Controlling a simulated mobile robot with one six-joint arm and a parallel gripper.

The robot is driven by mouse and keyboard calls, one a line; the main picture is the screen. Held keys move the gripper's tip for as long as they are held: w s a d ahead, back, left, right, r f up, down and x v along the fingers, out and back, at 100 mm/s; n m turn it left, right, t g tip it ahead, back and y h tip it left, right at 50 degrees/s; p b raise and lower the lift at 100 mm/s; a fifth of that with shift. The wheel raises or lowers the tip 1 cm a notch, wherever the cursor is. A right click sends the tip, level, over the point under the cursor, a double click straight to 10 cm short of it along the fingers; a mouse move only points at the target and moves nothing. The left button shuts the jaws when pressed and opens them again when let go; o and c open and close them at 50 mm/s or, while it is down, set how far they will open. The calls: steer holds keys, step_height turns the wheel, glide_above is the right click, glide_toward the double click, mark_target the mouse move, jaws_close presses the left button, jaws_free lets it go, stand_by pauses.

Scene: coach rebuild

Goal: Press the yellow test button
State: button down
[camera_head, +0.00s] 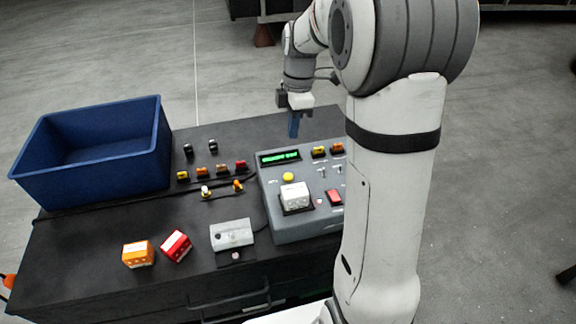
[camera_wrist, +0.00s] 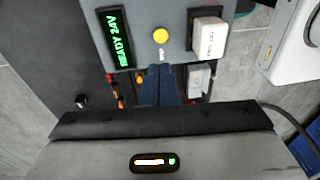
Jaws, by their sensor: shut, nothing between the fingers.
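The yellow test button (camera_head: 288,176) is a round cap on the grey test box (camera_head: 270,202), below its green-lit display and above a white block. In the wrist view the yellow button (camera_wrist: 160,36) shows just beyond the fingertips. My gripper (camera_head: 294,130) has blue fingers, shut and empty, pointing down above the back part of the box. In the wrist view my gripper (camera_wrist: 162,68) lines up with the button, with a small gap between them in the picture. The fingers look apart from the button and above the panel.
The display (camera_wrist: 117,38) reads READY 24V. A white block (camera_head: 295,196) sits close to the button, with a red switch (camera_head: 333,196) to its right. Orange (camera_head: 138,254) and red (camera_head: 176,246) blocks lie on the bench near a grey fixture (camera_head: 232,236). A blue bin (camera_head: 60,190) stands left.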

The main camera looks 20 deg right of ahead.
mark_target(289, 176)
steer(key=f, duration=0.4)
steer(key=s+a+f+p, duration=0.1)
steer(key=f, duration=0.3)
steer(key=f+p, duration=0.1)
steer(key=f, duration=0.3)
steer(key=shift+s+a+f, duration=0.15)
steer(key=shift+a+f, duration=0.05)
steer(key=shift+f, duration=0.1)
steer(key=shift+f+b, duration=0.65)
steer(key=shift+s+f+b, duration=0.3)
steer(key=shift+f+b, duration=0.1)
steer(key=shift+s, duration=0.1)
step_height(289, 176, up, 15)
steer(key=w+d, duration=0.1)
steer(key=w, duration=0.1)
steer(key=shift+d+p, duration=0.25)
steer(key=shift+p, duration=0.05)
steer(key=shift+w+f, duration=0.1)
